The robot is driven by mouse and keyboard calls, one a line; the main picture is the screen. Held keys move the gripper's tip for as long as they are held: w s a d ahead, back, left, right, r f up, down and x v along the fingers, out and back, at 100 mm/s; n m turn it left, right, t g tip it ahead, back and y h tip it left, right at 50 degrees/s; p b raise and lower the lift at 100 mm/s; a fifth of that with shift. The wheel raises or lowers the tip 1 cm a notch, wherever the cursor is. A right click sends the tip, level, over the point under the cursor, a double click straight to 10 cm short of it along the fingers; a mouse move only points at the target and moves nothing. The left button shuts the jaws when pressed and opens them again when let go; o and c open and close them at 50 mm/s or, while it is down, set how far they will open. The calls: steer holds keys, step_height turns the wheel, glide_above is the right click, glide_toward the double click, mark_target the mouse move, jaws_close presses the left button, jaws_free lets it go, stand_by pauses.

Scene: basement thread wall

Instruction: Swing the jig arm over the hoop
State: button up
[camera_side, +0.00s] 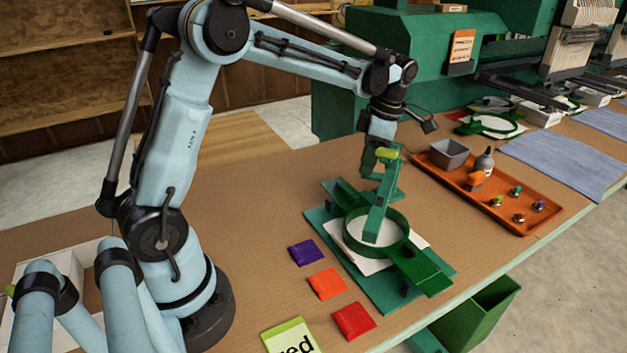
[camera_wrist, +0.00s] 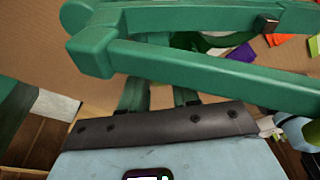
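The green jig arm (camera_side: 379,212) reaches from below my gripper (camera_side: 385,150) down across the green hoop (camera_side: 404,221) in the side view. Its lower end appears over the white cloth (camera_side: 358,231) inside the hoop; the height gap cannot be judged. A yellow-green piece (camera_side: 387,153) shows at my gripper. In the wrist view the jig arm (camera_wrist: 190,73) crosses in front of my gripper's two dark green fingers (camera_wrist: 158,97). The fingers stand apart, but their tips are hidden behind it, so their grip is unclear. Part of the hoop shows beyond (camera_wrist: 228,40).
The hoop rests on a green base (camera_side: 395,300). Purple (camera_side: 305,252), orange (camera_side: 327,283) and red (camera_side: 353,321) squares lie left of it, with a lettered card (camera_side: 290,338) in front. An orange tray (camera_side: 540,212) with small items sits at right. Green machines (camera_side: 400,95) stand behind.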

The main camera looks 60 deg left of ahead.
steer(key=shift+o, duration=0.8)
steer(key=shift+r, duration=3)
steer(key=shift+s+r, duration=0.1)
steer(key=shift+s, duration=0.1)
steer(key=s+d+f+m+t, duration=0.1)
steer(key=s+d+m+t, duration=0.2)
steer(key=m, duration=0.6)
steer(key=s+d+f+m+t+h, duration=0.1)
steer(key=s+d+m+t, duration=0.2)
steer(key=m, duration=0.6)
steer(key=s+d+m+t, duration=0.2)
steer(key=s+m, duration=0.4)
steer(key=m, duration=0.4)
steer(key=shift+s+d+f+t, duration=0.4)
steer(key=shift+d, duration=0.1)
